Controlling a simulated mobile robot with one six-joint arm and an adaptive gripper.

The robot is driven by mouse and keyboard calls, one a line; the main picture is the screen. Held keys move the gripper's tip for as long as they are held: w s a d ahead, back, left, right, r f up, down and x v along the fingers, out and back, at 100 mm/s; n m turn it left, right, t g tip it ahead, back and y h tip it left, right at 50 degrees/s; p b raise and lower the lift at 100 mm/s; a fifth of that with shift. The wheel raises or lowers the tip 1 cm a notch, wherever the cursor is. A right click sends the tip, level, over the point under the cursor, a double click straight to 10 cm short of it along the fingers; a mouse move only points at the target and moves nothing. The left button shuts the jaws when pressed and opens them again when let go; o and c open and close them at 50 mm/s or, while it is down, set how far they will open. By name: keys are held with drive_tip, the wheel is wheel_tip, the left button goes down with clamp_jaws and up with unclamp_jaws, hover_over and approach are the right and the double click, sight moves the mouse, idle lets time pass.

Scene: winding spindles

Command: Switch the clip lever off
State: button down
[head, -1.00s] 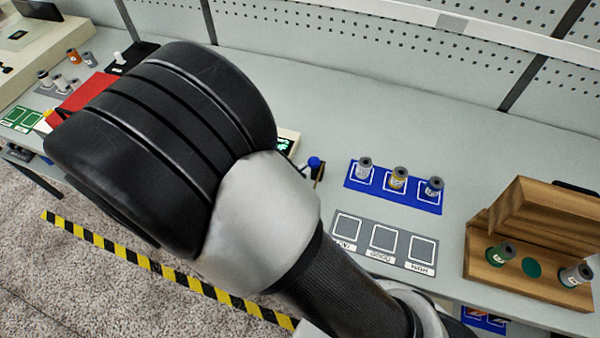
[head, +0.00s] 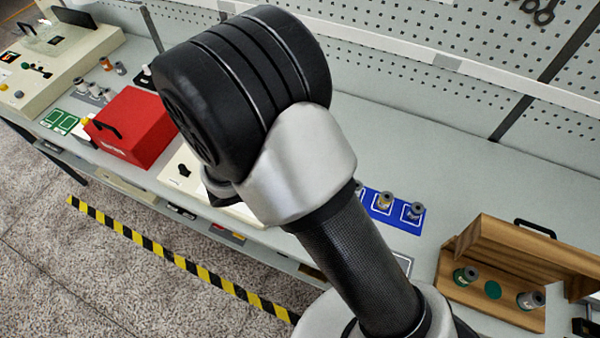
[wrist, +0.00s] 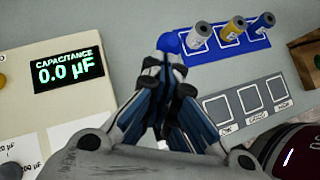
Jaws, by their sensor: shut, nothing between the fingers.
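The clip lever shows in the wrist view as a round blue knob (wrist: 169,42) just beyond my fingertips; its stem and base are hidden behind the fingers. My gripper (wrist: 163,62) is shut and empty, its fingertips at or very near the knob. I cannot tell whether they touch it. The cream capacitance meter (wrist: 65,112) is on the left, its display (wrist: 68,70) reading 0.0 µF. In the head view part of the meter (head: 183,187) shows, while my arm hides the lever and gripper.
A blue mat (wrist: 228,52) with several small cylinders and a grey mat (wrist: 236,103) with empty squares lie right of my gripper. A wooden stand (head: 500,305) is at the right, a red box (head: 135,125) at the left. A pegboard wall (head: 400,45) stands behind the bench.

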drive_tip(key=w+d+r+g+y+p, duration=0.1)
drive_tip(key=w+d+g+p, duration=0.1)
drive_tip(key=w+g+p, duration=0.2)
drive_tip(key=shift+w+d+n+y+p, duration=0.35)
drive_tip(key=shift+w+p, duration=1.1)
drive_tip(key=shift+p, duration=1.35)
drive_tip(key=shift+a+r, duration=0.1)
drive_tip(key=shift+r, duration=0.1)
drive_tip(key=w+p+v, duration=0.2)
drive_tip(key=v, duration=1)
drive_tip(key=shift+s+a+r, duration=0.2)
drive_tip(key=shift+a+r, duration=0.1)
drive_tip(key=shift+r, duration=0.2)
